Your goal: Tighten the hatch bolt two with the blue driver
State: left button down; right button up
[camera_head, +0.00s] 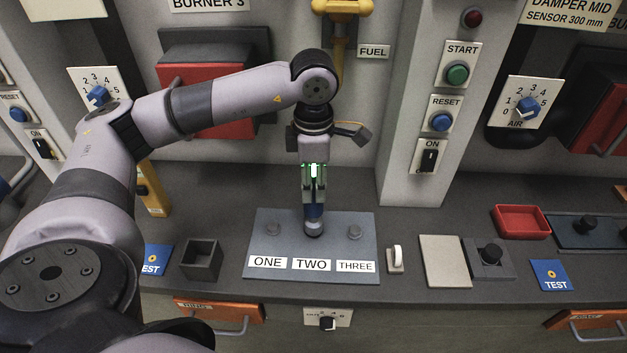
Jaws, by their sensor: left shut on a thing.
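The hatch plate (290,220) is a blue-grey panel on the counter with labels ONE, TWO and THREE. Bolt one (272,230) shows at its left and bolt three (354,232) at its right. Bolt two is hidden beneath the driver. My left gripper (314,186) points down above the plate's middle and is shut on the blue driver (314,212). The driver stands upright, its lower end over the spot behind the TWO label. I cannot tell whether it is seated on the bolt. My right gripper is not in view.
A dark open box (201,259) and a blue TEST card (157,258) stand left of the plate. A grey pillar (408,180) rises behind.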

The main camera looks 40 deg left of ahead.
pick_arm(q)
jog(key=shift+f, duration=0.3)
jog(key=shift+f+b, duration=0.3)
jog(key=shift+b, duration=0.3)
dwell(0.9)
jog(key=shift+r, duration=0.1)
jog(key=shift+r+p, duration=0.6)
jog(key=shift+r, duration=0.25)
jog(key=shift+r+p, duration=1.5)
jog(key=shift+r, duration=1.15)
